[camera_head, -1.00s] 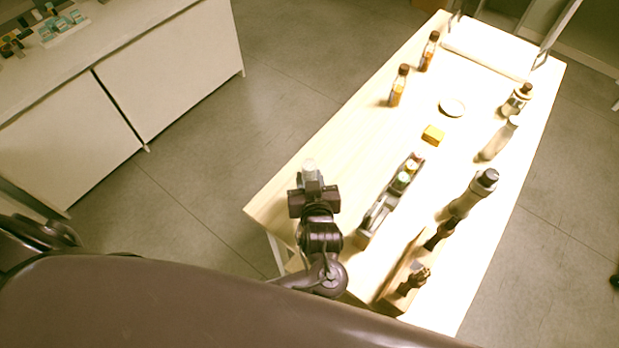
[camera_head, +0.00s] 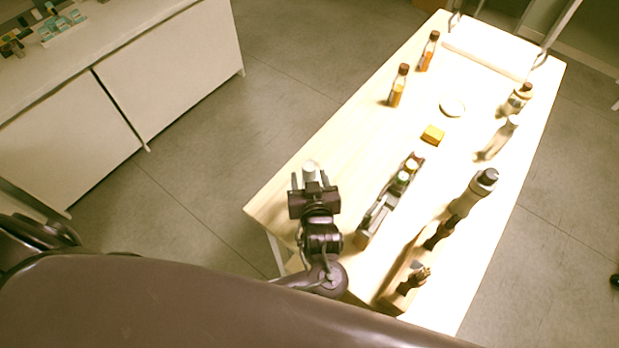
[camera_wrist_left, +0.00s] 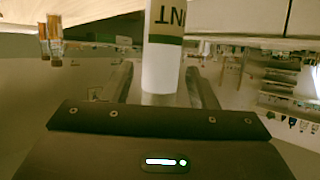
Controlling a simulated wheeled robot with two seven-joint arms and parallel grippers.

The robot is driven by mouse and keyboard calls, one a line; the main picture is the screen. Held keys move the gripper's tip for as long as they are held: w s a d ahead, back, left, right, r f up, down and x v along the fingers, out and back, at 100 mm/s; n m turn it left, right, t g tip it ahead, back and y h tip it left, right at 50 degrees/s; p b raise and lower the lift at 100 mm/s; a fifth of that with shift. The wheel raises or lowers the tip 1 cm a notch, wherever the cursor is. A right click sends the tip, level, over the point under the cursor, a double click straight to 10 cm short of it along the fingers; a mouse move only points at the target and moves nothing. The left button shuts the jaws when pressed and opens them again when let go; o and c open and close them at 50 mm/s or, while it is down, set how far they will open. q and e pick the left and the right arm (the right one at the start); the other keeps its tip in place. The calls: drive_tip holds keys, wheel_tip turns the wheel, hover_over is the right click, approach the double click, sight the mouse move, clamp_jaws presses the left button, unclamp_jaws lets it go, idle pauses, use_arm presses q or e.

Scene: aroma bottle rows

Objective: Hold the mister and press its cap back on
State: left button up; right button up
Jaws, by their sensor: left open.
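A white bottle (camera_head: 310,169) with a pale top stands near the table's left edge in the head view; I take it for the mister. In the left wrist view the white bottle (camera_wrist_left: 162,72) shows with a green band and dark letters, upside down. My left gripper (camera_head: 310,181) is open, with one finger on each side of the bottle. Gaps show between the bottle and the fingers in the wrist view. The bottle's top is out of the wrist view, and I cannot tell whether its cap is seated. My right gripper is not in view.
A grey caddy (camera_head: 377,212) with small bottles stands right of my gripper. A yellow block (camera_head: 432,135), a round white dish (camera_head: 452,107) and two amber bottles (camera_head: 397,91) (camera_head: 428,52) stand farther back. Several bottles line the right side. A white tray (camera_head: 488,47) lies at the far end.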

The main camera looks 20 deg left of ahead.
use_arm(q)
drive_tip(key=b+v, duration=0.2)
drive_tip(key=v, duration=1)
drive_tip(key=shift+w, duration=0.1)
